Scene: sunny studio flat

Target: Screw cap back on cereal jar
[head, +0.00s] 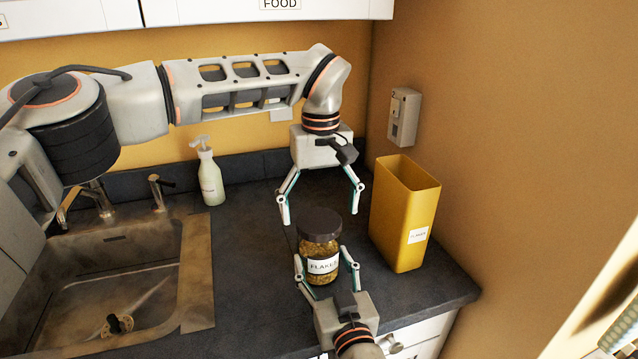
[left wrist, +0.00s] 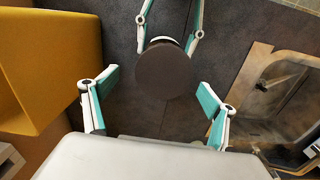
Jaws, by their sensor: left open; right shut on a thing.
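The cereal jar (head: 321,268) is clear, filled with flakes and labelled "FLAKES". It stands upright on the dark counter. The dark cap (head: 320,222) sits on top of the jar; I cannot tell how tightly. In the left wrist view the round cap (left wrist: 163,71) covers most of the jar. My right gripper (head: 327,263) is shut on the jar's sides from the front. My left gripper (head: 321,218) is open and points down above the cap, its fingers apart on either side. In the left wrist view the left gripper's fingers (left wrist: 158,95) do not touch the cap.
A tall yellow container (head: 402,217) labelled "FLAKES" stands right of the jar. A sink (head: 196,270) with a faucet lies to the left. A soap bottle (head: 209,176) stands at the back. A socket (head: 404,117) is on the wall. The counter between sink and jar is clear.

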